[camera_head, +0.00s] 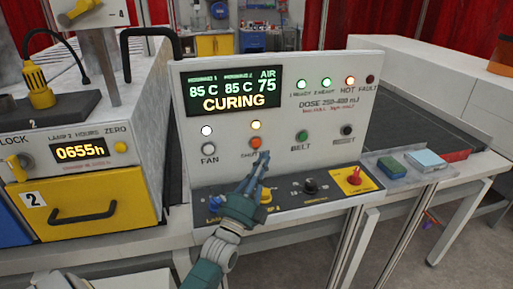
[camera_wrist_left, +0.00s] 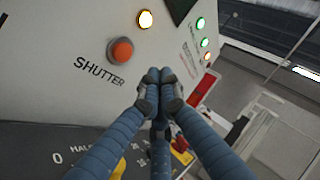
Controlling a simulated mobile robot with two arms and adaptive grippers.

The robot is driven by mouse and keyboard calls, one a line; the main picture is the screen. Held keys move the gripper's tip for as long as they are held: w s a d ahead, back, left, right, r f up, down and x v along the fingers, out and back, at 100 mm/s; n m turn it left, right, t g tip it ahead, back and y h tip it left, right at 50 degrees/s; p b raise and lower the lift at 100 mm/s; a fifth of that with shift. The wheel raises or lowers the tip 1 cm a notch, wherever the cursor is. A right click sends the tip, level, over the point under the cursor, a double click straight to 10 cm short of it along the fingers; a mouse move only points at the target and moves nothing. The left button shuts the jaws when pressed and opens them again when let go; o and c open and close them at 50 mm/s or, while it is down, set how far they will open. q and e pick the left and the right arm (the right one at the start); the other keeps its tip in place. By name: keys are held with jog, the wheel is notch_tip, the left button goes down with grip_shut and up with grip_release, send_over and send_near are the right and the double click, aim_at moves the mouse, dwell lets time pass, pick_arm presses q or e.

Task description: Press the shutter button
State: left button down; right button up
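The orange-red shutter button (camera_head: 255,142) is on the light front panel (camera_head: 318,158) of the machine, below a lit amber lamp (camera_head: 256,125). My left gripper (camera_head: 263,157) reaches up from below, its fingertips just below and right of the button, partly over the SHUTTER label. In the left wrist view the button (camera_wrist_left: 122,50) is fully visible, up and left of the fingertips (camera_wrist_left: 162,78). The fingers are drawn together at their tips with nothing between them. Fingertips and button appear apart; whether the tips touch the panel is unclear. My right gripper is out of view.
The display (camera_head: 232,90) reads CURING. Below, a sloped dark panel carries knobs (camera_head: 310,186) and a red switch (camera_head: 354,176).

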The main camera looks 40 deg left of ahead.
aim_at(256, 143)
pick_arm(q)
jog(key=w+a+b, duration=0.1)
jog(key=w+a, duration=0.1)
jog(key=a, duration=0.1)
jog(key=shift+w+a, duration=0.15)
jog(key=shift+w, duration=0.25)
dwell(1.0)
jog(key=shift+w+a, duration=0.25)
jog(key=shift+a, duration=0.05)
jog(key=shift+w+a+b, duration=0.25)
jog(key=shift+a+b, duration=0.05)
dwell(1.0)
jog(key=shift+s+d+p, duration=0.4)
jog(key=shift+s+d, duration=0.15)
jog(key=shift+d, duration=0.05)
dwell(0.4)
